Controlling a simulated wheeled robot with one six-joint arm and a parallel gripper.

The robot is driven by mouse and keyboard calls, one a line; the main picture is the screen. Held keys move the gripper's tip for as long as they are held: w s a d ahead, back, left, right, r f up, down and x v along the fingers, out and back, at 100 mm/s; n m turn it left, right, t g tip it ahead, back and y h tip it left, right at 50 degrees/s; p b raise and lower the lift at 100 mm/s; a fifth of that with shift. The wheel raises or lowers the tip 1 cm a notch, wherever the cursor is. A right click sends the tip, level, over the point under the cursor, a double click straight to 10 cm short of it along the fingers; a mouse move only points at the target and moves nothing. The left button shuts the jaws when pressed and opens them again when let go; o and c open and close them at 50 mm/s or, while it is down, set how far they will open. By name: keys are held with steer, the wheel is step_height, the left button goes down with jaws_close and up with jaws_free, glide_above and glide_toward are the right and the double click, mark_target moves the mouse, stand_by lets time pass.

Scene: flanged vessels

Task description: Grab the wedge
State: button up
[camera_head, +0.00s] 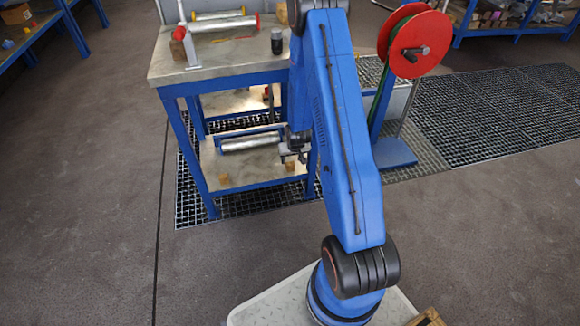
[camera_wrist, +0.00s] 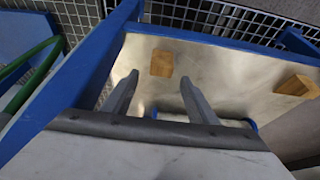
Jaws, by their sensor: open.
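My gripper (camera_wrist: 160,79) is open, with its two grey fingers spread and nothing between them that touches both. A small tan wooden block, which looks like the wedge (camera_wrist: 161,63), lies on the metal lower shelf (camera_wrist: 225,75) just beyond the fingertips, between their lines. A second wooden piece (camera_wrist: 297,85) lies at the right of the wrist view, near the shelf edge. In the head view my gripper (camera_head: 291,156) reaches in at the lower shelf of the blue-framed table, close to a small wooden block (camera_head: 290,167). My arm hides part of the shelf's right side.
A metal cylinder (camera_head: 250,143) lies on the lower shelf behind the blocks. The tabletop (camera_head: 215,62) is above the shelf, and a blue leg (camera_head: 190,150) bounds its left. A red reel stand (camera_head: 421,45) is at the right. The floor at left is clear.

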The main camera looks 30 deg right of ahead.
mark_target(290, 163)
steer(key=shift+x, duration=2.6)
steer(key=shift+w, duration=0.15)
steer(key=shift+c, duration=0.7)
steer(key=shift+r, duration=0.1)
steer(key=c, duration=1)
